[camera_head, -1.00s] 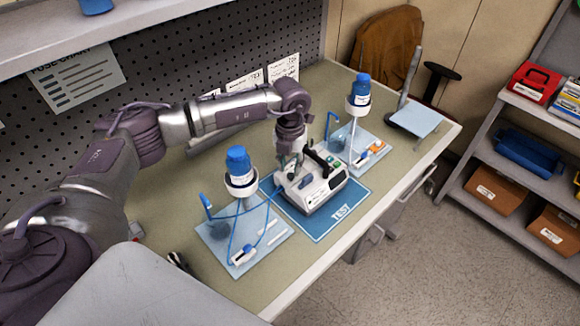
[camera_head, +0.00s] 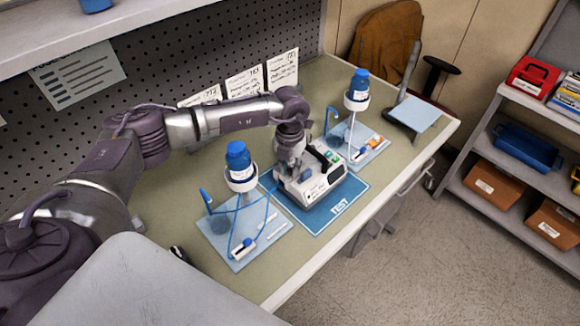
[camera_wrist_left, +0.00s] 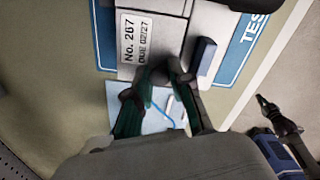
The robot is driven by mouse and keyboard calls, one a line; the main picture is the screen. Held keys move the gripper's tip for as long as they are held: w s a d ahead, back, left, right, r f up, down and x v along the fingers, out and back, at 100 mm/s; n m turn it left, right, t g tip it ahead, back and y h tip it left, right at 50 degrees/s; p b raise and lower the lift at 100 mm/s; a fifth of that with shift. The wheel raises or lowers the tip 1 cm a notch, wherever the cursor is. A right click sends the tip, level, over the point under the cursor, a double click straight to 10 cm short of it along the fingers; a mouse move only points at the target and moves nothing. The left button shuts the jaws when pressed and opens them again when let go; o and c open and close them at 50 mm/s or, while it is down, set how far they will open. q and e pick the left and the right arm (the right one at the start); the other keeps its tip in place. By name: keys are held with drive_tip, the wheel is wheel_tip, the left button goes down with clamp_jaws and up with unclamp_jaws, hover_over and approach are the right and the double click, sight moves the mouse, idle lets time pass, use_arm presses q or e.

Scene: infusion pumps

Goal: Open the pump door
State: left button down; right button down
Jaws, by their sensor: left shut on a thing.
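The white-grey infusion pump (camera_head: 312,186) sits on the blue TEST mat (camera_head: 340,208) on the bench. Its "No. 267" label (camera_wrist_left: 137,38) and a dark blue part (camera_wrist_left: 203,56) on its face show in the left wrist view. My left gripper (camera_head: 289,168) is at the pump's left end. In the left wrist view its fingers (camera_wrist_left: 163,82) are closed in against the pump's edge. They hide what lies between them, so I cannot tell exactly which part is gripped. A dark jointed thing (camera_wrist_left: 283,125) at the wrist view's lower right may be my right gripper; its state is unclear.
Bottle stands on light-blue plates flank the pump, left (camera_head: 240,180) and right (camera_head: 357,98). Blue tubing loops by the left one. Paper cards (camera_head: 246,82) stand behind. A folding stand (camera_head: 415,112) is at the far right; the bench's front strip is clear.

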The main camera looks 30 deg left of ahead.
sight(289, 168)
use_arm(q)
drive_tip(key=shift+w+a+r+g+h+b, duration=0.2)
drive_tip(key=shift+a+g+h+b, duration=0.15)
drive_tip(key=shift+h+b, duration=0.75)
drive_tip(key=a+h+b, duration=0.1)
drive_tip(key=h+b, duration=0.1)
drive_tip(key=b, duration=0.1)
drive_tip(key=a+r+g+h+b, duration=0.1)
drive_tip(key=h+b, duration=0.1)
drive_tip(key=b, duration=0.2)
drive_tip(key=w+a+g+h+b, duration=0.1)
drive_tip(key=h+b, duration=0.2)
drive_tip(key=b, duration=0.1)
drive_tip(key=shift+a+r+g, duration=0.1)
drive_tip(key=shift+r+g, duration=0.15)
drive_tip(key=shift+r, duration=0.15)
drive_tip(key=shift+w+a+r+h+b, duration=0.1)
drive_tip(key=shift+a+r+h+b, duration=0.1)
drive_tip(key=shift+h+b, duration=0.45)
drive_tip(key=c, duration=1.3)
unclamp_jaws()
drive_tip(key=shift+r, duration=0.15)
